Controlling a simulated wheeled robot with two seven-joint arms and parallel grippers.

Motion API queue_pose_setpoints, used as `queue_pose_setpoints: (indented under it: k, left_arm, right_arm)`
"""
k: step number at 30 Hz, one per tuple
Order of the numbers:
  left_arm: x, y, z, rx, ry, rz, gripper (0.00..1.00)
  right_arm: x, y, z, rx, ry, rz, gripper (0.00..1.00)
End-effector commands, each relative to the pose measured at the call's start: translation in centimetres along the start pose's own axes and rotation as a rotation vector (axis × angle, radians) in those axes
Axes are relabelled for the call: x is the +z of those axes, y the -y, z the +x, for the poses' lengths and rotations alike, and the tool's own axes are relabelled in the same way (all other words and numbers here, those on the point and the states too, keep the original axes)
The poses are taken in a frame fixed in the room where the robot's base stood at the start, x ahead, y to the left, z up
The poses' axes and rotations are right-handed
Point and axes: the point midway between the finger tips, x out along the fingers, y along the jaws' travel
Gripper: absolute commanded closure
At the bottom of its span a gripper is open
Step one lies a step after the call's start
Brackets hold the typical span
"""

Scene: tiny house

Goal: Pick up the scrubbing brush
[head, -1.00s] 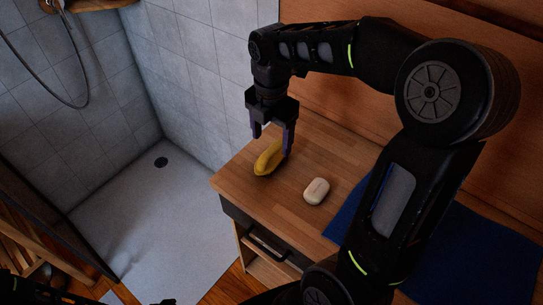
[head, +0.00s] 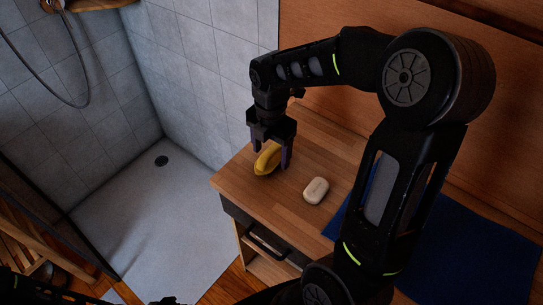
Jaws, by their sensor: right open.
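A yellow scrubbing brush (head: 266,161) lies on the wooden top of a small cabinet (head: 310,148), near its left edge. My right gripper (head: 271,158) points down over the brush with its jaws open. One finger is on the left side of the brush and the other on its right side, and part of the brush is hidden by the gripper. I cannot tell whether the fingers touch it. At the bottom left only a dark bit of what may be my left arm shows; the left gripper cannot be made out.
A blue cloth (head: 470,250) lies further right, partly behind my right arm. A tiled wall stands behind the cabinet's left edge, with a white shower floor (head: 165,215) to the left.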

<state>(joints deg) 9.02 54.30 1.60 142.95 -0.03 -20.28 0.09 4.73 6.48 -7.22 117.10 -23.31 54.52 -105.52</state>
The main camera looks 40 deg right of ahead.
Motion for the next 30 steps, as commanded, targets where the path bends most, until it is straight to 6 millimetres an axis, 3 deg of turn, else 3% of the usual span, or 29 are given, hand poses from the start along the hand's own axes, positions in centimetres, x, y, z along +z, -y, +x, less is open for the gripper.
queue_pose_setpoints:
  k: [11,30]
  left_arm:
    - [0.0,0.0,0.0,0.0,0.0,0.0,0.64]
    - [0.0,0.0,0.0,0.0,0.0,0.0,0.64]
  right_arm:
    - [0.0,-0.01,-0.03,0.0,0.0,0.0,0.31]
    - [0.0,-0.01,-0.03,0.0,0.0,0.0,0.83]
